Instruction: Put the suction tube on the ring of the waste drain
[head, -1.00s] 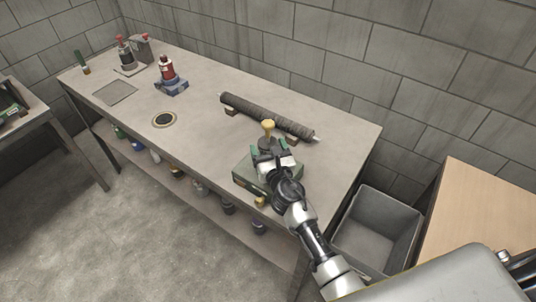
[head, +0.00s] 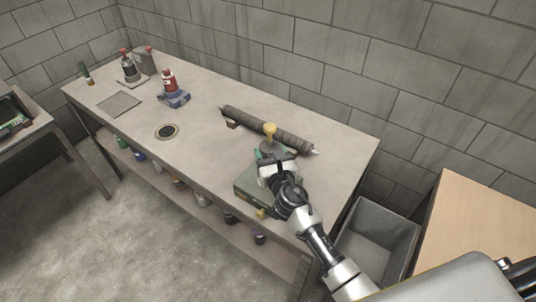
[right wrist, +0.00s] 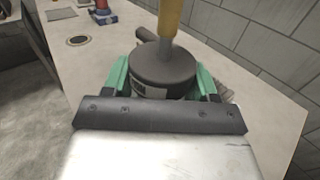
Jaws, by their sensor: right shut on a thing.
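My right gripper (head: 271,153) is shut on a dark grey round piece with an upright yellow handle (head: 270,130), plunger-like in shape. In the right wrist view the green fingers stand on both sides of its dark body (right wrist: 163,72), and the yellow handle rises from its top. It appears to be just above the green box (head: 250,190) at the bench's front edge; the gap is hard to judge. The waste drain ring (head: 167,131) lies flat and uncovered in the bench top to the left. It also shows in the right wrist view (right wrist: 78,41). My left gripper is out of view.
A long dark mesh tube (head: 240,119) lies on small blocks behind my right gripper. A red bottle on a blue base (head: 170,85) stands behind the drain. A grey bin (head: 375,238) is on the floor at right. The bench between gripper and drain is clear.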

